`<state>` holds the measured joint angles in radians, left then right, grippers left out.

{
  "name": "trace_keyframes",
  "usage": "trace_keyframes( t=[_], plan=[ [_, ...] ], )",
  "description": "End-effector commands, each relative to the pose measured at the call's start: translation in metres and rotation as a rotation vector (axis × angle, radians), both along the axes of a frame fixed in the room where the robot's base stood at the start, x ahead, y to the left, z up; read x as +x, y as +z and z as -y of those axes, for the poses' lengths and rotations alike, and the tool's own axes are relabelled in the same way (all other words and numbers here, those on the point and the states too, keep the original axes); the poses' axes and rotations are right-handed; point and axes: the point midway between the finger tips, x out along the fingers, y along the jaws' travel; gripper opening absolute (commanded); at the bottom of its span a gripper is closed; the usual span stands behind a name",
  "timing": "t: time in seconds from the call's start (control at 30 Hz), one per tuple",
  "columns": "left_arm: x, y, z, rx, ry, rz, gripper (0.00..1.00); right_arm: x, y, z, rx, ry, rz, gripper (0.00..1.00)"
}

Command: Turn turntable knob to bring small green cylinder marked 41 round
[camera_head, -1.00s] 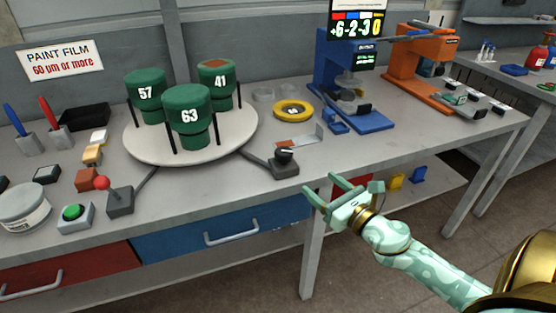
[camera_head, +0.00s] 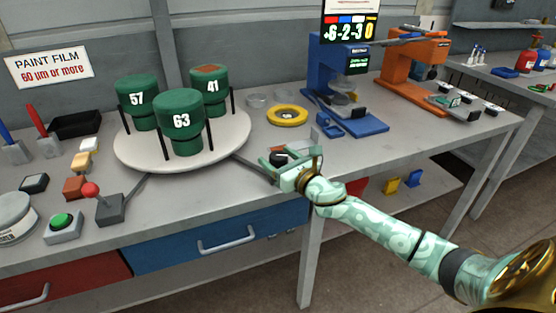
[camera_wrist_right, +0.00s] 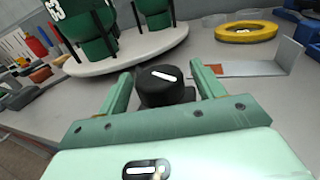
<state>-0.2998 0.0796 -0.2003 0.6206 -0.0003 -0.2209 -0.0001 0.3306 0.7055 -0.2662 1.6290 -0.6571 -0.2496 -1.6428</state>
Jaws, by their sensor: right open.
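The green cylinder marked 41 (camera_head: 212,87) stands at the back right of the round white turntable (camera_head: 128,157), with a brown patch on its top. Green cylinders marked 57 (camera_head: 137,98) and 63 (camera_head: 181,122) share the turntable. The black turntable knob (camera_wrist_right: 160,88) with a white line shows in the right wrist view. My right gripper (camera_wrist_right: 163,86) is open, its fingers on either side of the knob; I cannot tell if they touch it. In the head view the right gripper (camera_head: 277,158) partly hides the knob. My left gripper is not in view.
A yellow ring (camera_head: 287,115) and a bent metal plate (camera_wrist_right: 285,58) lie beyond the knob. A blue stand (camera_head: 340,85) and an orange stand (camera_head: 408,75) are farther right. A red-balled lever (camera_head: 108,205) and a green button (camera_head: 62,222) sit at the front left.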

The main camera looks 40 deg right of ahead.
Motion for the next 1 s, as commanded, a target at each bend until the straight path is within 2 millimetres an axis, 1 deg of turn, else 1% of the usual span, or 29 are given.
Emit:
trace_keyframes(
  t=[0.23, 0.27, 0.3, 0.4, 0.6, 0.77, 1.0],
  plan=[
    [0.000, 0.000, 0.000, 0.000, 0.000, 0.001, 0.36, 0.000, 0.000, 0.000, 0.001, 0.000, 0.000, 0.67],
    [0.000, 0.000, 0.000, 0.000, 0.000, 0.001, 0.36, 0.000, 0.000, 0.000, 0.001, 0.000, 0.000, 0.59],
    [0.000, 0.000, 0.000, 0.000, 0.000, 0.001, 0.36, 0.000, 0.000, 0.000, 0.001, 0.000, 0.000, 0.48],
    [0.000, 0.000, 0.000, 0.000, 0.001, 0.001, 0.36, 0.000, 0.000, 0.000, 0.001, 0.000, 0.000, 0.24],
    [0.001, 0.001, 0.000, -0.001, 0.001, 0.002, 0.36, 0.000, 0.001, 0.000, 0.001, -0.006, 0.000, 0.24],
    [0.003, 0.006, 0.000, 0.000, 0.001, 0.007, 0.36, 0.000, 0.002, -0.001, 0.005, -0.042, 0.001, 0.24],
    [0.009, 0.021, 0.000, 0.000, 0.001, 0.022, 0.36, 0.000, 0.005, -0.002, 0.008, -0.184, 0.003, 0.24]
  ],
)
